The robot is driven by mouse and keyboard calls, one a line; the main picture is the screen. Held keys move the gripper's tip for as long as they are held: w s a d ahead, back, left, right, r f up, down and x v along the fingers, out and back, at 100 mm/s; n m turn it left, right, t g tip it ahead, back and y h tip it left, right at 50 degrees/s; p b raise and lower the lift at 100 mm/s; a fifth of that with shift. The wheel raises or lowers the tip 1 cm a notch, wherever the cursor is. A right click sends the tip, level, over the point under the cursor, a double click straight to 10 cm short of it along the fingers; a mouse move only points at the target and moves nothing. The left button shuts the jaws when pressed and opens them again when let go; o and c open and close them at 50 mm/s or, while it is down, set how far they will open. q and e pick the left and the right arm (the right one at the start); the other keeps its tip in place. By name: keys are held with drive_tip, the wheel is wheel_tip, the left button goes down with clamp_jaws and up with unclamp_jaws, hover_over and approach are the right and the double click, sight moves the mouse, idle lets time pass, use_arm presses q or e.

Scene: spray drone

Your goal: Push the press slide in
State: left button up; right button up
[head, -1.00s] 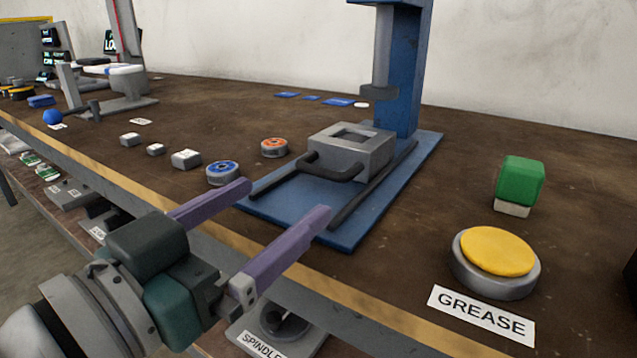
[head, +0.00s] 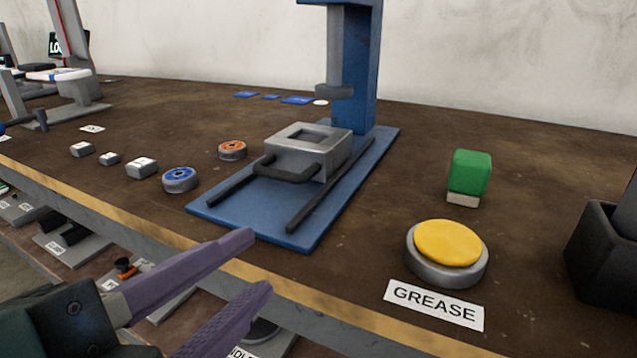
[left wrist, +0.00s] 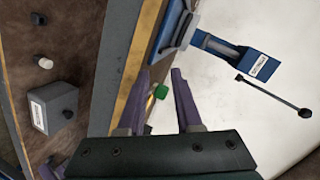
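The press slide (head: 309,150) is a grey block with a square recess and a dark U-shaped handle (head: 287,172) facing the table's front edge. It sits between two dark rails on the blue press base (head: 245,213), in front of the blue column (head: 360,75) and grey ram (head: 335,92). My left gripper (head: 256,264) is open and empty, its purple fingers in front of the base near the table edge, apart from the handle. Its fingers also show apart in the left wrist view (left wrist: 159,72). My right gripper is not in view.
A yellow button (head: 448,243) labelled GREASE and a green block (head: 469,172) stand right of the press. A dark box (head: 600,255) is at far right. Blue (head: 180,179) and orange (head: 232,149) discs lie left of the base. A lower shelf holds labelled parts.

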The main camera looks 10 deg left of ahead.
sight(300, 183)
use_arm(q)
drive_tip(key=m, duration=0.1)
drive_tip(key=s+r+m+t+y+b, duration=0.1)
drive_tip(key=m, duration=0.1)
drive_tip(key=shift+s+a, duration=0.2)
drive_tip(key=shift+s, duration=0.1)
drive_tip(key=shift+c, duration=1.4)
drive_tip(key=shift+s+a+r+m, duration=0.1)
drive_tip(key=shift+a+r+m, duration=0.05)
drive_tip(key=shift+r+m, duration=0.2)
drive_tip(key=shift+c, duration=0.8)
clamp_jaws()
drive_tip(key=b+x, duration=0.1)
drive_tip(key=x, duration=0.3)
drive_tip(key=b+x, duration=0.1)
drive_tip(key=x, duration=0.4)
drive_tip(key=b+x, duration=0.1)
drive_tip(key=x, duration=0.4)
drive_tip(key=shift+a+r, duration=0.2)
drive_tip(key=shift+r, duration=0.15)
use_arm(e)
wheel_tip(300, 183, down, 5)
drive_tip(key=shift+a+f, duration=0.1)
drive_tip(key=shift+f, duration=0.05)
